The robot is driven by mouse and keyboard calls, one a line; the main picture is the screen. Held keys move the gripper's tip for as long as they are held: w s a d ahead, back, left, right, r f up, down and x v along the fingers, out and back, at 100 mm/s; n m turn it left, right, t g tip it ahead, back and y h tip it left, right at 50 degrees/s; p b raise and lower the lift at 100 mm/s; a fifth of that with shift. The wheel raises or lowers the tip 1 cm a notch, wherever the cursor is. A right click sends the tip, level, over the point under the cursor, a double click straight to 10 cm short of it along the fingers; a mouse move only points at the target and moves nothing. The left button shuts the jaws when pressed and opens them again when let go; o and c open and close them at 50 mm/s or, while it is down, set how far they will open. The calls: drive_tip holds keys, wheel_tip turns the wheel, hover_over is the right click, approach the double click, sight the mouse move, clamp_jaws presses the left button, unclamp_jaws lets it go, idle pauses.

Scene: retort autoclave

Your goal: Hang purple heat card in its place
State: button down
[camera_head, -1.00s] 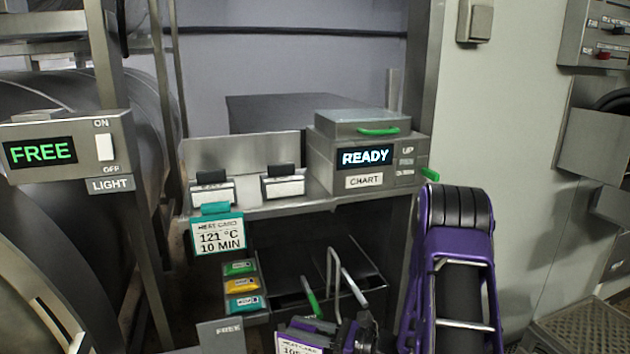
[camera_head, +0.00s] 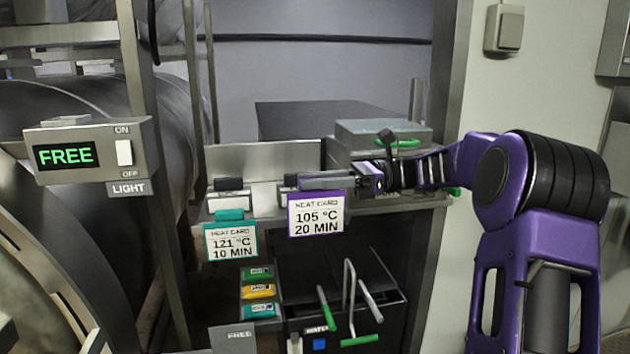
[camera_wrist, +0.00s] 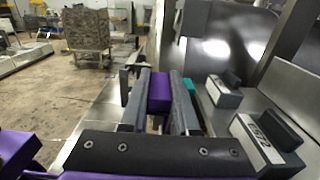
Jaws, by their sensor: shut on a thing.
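The purple heat card (camera_head: 316,216), reading 105 °C 20 MIN, hangs upright below my gripper (camera_head: 312,183), in front of the shelf edge. In the wrist view my gripper (camera_wrist: 159,84) is shut on the purple top of the card (camera_wrist: 159,93). A teal heat card (camera_head: 231,241), reading 121 °C 10 MIN, hangs at the shelf front to the left, below a labelled holder (camera_head: 229,199). A second holder to its right is mostly hidden behind my gripper; a block with a lettered plate (camera_wrist: 263,138) shows in the wrist view. Whether the purple card touches the shelf, I cannot tell.
A chart box (camera_head: 385,135) with a green handle stands on the shelf behind my arm. A light box showing FREE (camera_head: 92,147) is at the left. Green, yellow and teal tags (camera_head: 259,291) and green-handled tools (camera_head: 362,340) are below the shelf.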

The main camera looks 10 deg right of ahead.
drive_tip(key=shift+w+f, duration=0.75)
drive_tip(key=shift+w, duration=0.6)
drive_tip(key=shift+w+f, duration=0.7)
drive_tip(key=shift+w, duration=0.6)
drive_tip(key=shift+w+f, duration=0.75)
drive_tip(key=shift+w, duration=0.6)
drive_tip(key=shift+f, duration=0.55)
drive_tip(key=shift+f, duration=0.65)
drive_tip(key=shift+f, duration=0.35)
